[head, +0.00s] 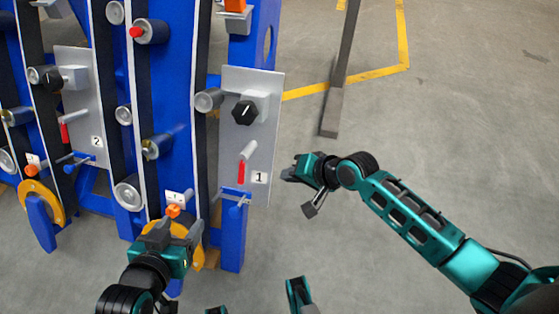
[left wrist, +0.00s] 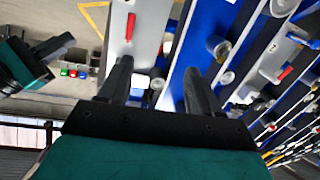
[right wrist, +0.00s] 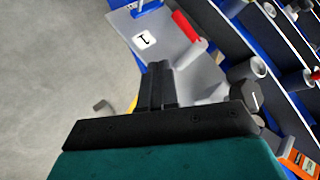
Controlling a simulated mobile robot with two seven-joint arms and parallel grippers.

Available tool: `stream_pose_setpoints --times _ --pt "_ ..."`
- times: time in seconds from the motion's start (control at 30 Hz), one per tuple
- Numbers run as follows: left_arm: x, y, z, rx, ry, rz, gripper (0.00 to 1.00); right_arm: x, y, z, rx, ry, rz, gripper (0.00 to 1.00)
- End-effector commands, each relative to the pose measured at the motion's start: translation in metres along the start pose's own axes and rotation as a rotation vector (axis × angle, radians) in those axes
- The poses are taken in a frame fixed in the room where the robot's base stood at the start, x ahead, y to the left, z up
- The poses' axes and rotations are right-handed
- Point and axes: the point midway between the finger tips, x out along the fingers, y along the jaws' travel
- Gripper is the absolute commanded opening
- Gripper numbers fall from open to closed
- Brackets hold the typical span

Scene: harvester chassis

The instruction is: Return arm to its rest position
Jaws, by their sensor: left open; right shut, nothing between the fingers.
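My left gripper (head: 176,228) is open in front of the lower part of the blue chassis (head: 176,95), near an orange knob (head: 173,211) on a yellow ring. In the left wrist view its two fingers (left wrist: 158,82) stand apart with nothing held between them. My right gripper (head: 289,173) is just right of the grey panel marked 1 (head: 238,135), apart from it in the head view. In the right wrist view its fingers (right wrist: 158,82) are together and empty, in front of the panel with the red lever (right wrist: 187,26). My right arm reaches in from the right.
Panel 1 carries a black knob (head: 245,112) and a red lever (head: 241,172). A similar panel marked 2 (head: 85,120) stands to the left. A grey post (head: 335,110) stands behind on the concrete floor. Open floor (head: 460,130) lies to the right.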

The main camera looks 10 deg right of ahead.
Motion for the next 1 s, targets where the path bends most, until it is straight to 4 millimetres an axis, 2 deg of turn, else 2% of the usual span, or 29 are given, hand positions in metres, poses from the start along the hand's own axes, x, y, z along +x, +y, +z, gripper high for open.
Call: stream_pose_setpoints --times 0.27,0.37,0.5,0.7,0.83,1.0 --pt "-0.005 -0.002 -0.005 0.006 -0.004 -0.004 0.64 -0.012 -0.002 0.008 -0.051 0.033 -0.003 0.00" --pt "-0.012 -0.004 -0.014 0.009 -0.002 -0.011 0.64 -0.029 -0.003 0.018 -0.155 0.104 0.001 0.00" --pt "-0.025 -0.011 -0.026 0.014 0.000 -0.030 0.64 -0.069 0.003 0.032 -0.366 0.243 0.058 0.00" --pt "-0.039 -0.019 -0.024 0.017 -0.019 -0.055 0.64 -0.129 0.019 0.045 -0.656 0.381 0.209 0.00" --pt "-0.041 -0.021 -0.023 0.011 -0.022 -0.064 0.64 -0.152 0.026 0.050 -0.775 0.415 0.281 0.00" --pt "-0.042 -0.023 -0.021 0.011 -0.017 -0.070 0.64 -0.159 0.030 0.051 -0.822 0.427 0.309 0.00"
